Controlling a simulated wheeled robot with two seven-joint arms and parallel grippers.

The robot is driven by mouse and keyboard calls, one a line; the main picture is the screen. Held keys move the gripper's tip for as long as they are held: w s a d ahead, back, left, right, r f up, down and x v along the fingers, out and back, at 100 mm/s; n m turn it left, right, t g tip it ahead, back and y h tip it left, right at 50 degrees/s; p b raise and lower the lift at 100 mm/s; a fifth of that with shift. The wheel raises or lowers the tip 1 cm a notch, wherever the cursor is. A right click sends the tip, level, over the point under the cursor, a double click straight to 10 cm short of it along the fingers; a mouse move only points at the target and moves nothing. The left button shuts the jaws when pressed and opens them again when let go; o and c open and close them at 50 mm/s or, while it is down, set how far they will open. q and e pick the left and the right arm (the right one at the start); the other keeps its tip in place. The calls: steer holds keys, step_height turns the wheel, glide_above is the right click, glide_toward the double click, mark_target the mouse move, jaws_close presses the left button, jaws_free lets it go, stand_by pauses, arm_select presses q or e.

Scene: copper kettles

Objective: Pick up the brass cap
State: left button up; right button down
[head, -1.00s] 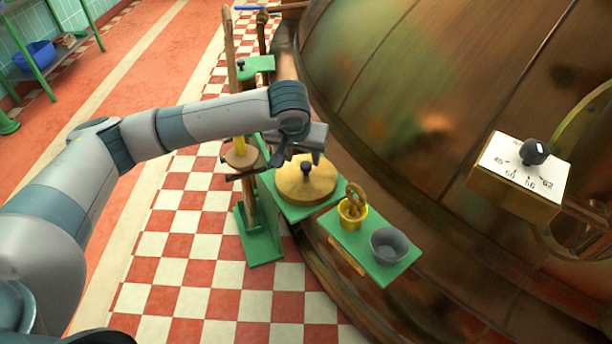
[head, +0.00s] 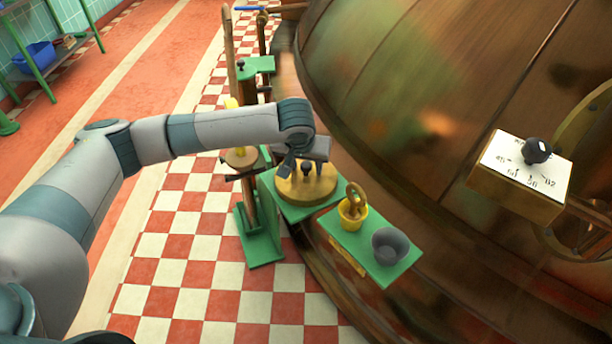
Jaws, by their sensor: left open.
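The brass cap (head: 317,188) is a round, flat, yellow-brown disc with a dark knob on top. It rests on a green shelf (head: 290,211) against the big copper kettle. My left gripper (head: 303,166) is open at the cap's knob, above the disc. One dark finger shows to the left of the knob; the other is hard to make out. I cannot tell whether the fingers touch the cap. My right gripper is not in view.
The kettle's curved wall (head: 420,130) stands close behind. A green stand (head: 264,247) with a wooden pole is left of the cap.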

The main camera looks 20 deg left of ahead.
mark_target(306, 164)
arm_select(q)
steer(key=shift+c, duration=0.7)
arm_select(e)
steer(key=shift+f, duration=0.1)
arm_select(q)
jaws_close()
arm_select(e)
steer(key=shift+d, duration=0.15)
arm_select(q)
steer(key=shift+w+r, duration=0.1)
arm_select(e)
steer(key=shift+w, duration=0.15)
